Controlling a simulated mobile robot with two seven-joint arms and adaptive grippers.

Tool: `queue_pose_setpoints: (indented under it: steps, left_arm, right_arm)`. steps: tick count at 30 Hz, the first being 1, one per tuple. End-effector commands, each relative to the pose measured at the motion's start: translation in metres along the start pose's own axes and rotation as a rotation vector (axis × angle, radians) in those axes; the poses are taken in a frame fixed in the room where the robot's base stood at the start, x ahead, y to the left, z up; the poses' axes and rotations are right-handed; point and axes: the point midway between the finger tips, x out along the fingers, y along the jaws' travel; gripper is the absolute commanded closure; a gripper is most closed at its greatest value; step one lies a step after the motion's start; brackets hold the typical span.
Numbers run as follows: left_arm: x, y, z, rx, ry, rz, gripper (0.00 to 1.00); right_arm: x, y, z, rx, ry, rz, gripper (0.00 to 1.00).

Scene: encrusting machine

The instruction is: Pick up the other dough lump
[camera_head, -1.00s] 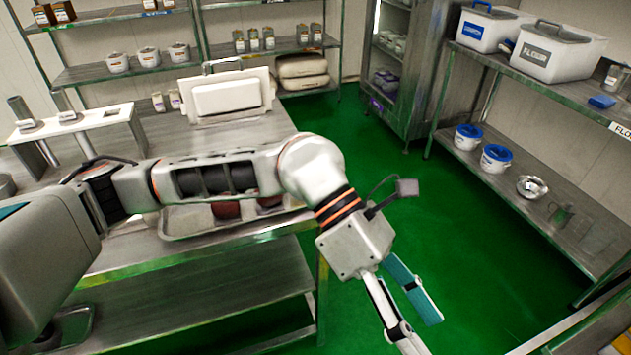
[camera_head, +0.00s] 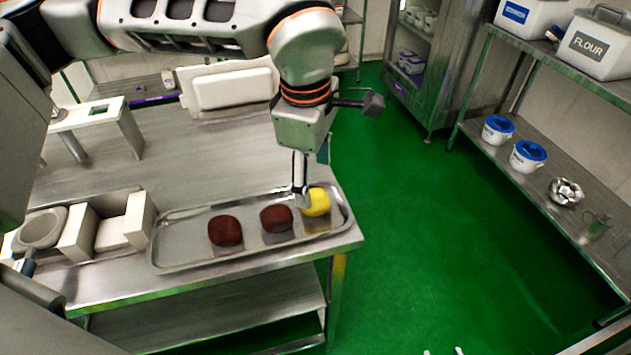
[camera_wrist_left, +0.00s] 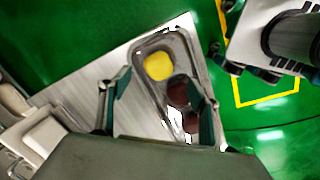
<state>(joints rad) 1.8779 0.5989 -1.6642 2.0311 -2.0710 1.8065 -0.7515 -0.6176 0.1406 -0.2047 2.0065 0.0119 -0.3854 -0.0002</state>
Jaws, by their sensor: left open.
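A yellow dough lump (camera_head: 318,203) sits at the right end of a shallow metal tray (camera_head: 165,262). Two dark red lumps, one in the middle (camera_head: 276,218) and one to the left (camera_head: 225,231), sit in a row beside it. My left gripper (camera_head: 302,198) points down over the tray's right end, and its finger covers part of the yellow lump. In the left wrist view the open gripper (camera_wrist_left: 160,98) has its fingers wide apart and nothing between them. The yellow lump (camera_wrist_left: 157,66) shows beyond the fingertips. Small pale tips at the head view's bottom edge may be my right gripper (camera_head: 441,352).
The tray lies at the steel table's (camera_head: 210,165) front right corner. A beige machine part (camera_head: 105,230) stands left of it, and a white bin (camera_head: 232,88) stands behind. Shelves with flour tubs (camera_head: 597,45) stand at the right. The green floor between is clear.

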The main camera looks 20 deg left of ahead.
Motion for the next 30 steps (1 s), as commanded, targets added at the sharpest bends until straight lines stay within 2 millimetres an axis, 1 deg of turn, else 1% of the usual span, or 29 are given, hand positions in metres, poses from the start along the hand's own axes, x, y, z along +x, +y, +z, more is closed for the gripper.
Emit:
queue_pose_setpoints:
  steps: [2,10,14,22,24,30]
  left_arm:
    - [0.002,0.000,-0.001,0.000,0.002,0.001,0.38]
    - [0.027,0.000,-0.001,0.000,0.002,-0.001,0.38]
    - [0.037,0.000,-0.002,0.000,0.002,-0.001,0.38]
    - [0.074,0.001,-0.003,-0.001,0.001,-0.002,0.38]
    - [0.078,0.001,-0.003,-0.001,0.001,0.000,0.38]
    - [0.078,0.001,-0.003,0.000,0.001,0.001,0.38]
  right_arm:
    - [0.000,0.000,0.001,0.001,-0.002,0.000,0.60]
    - [-0.006,-0.004,0.018,0.003,-0.029,-0.004,0.60]
    - [-0.007,-0.005,0.020,0.003,-0.034,-0.004,0.60]
    - [-0.003,-0.003,0.018,-0.001,-0.027,-0.002,0.60]
    - [-0.002,-0.002,0.015,-0.002,-0.022,0.000,0.60]
    - [0.001,0.001,0.009,-0.005,-0.010,0.003,0.60]
